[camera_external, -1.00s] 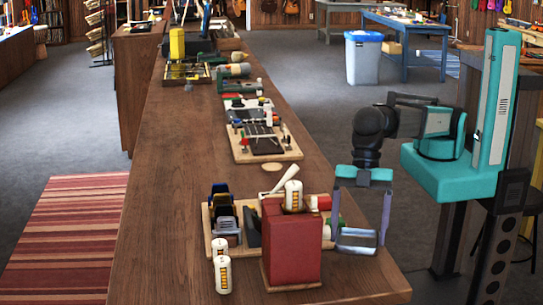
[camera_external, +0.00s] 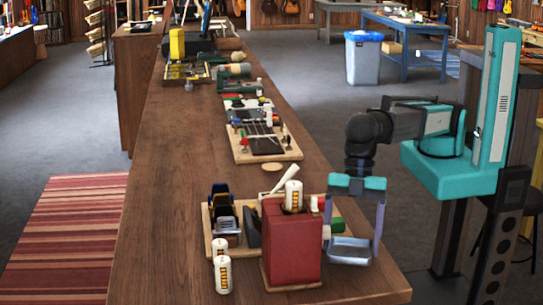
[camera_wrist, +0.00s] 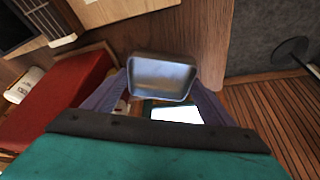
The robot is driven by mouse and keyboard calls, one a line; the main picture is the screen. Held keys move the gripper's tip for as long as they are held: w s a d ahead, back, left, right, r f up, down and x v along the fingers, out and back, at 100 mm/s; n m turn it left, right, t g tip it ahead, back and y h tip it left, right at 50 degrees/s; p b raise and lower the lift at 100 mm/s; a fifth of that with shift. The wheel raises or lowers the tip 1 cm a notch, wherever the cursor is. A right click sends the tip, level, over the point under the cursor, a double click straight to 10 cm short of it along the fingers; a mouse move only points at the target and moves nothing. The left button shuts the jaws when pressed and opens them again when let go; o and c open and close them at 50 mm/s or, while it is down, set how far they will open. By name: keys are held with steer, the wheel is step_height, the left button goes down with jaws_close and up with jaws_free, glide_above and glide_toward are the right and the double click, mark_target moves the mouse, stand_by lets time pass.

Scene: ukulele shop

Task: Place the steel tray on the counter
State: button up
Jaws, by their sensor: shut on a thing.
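The steel tray (camera_external: 349,250) is a small grey rectangular dish at the near right part of the wooden counter (camera_external: 160,235). My gripper (camera_external: 352,240) points down with its two fingers on either side of the tray, shut on it. In the wrist view the tray (camera_wrist: 162,77) sits between the fingertips (camera_wrist: 160,85), open side facing the camera. It is over the counter near its right edge. I cannot tell whether its underside touches the wood.
A wooden board with tools (camera_external: 222,215) lies behind. The counter's right edge is close. Bare wood lies at the near left.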

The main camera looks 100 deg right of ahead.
mark_target(351, 253)
steer(key=shift+f+p, duration=0.45)
steer(key=shift+f, duration=1.15)
steer(key=shift+f, duration=0.1)
steer(key=o, duration=1.1)
steer(key=shift+c, duration=0.2)
steer(key=b+v, duration=0.2)
steer(key=v, duration=1)
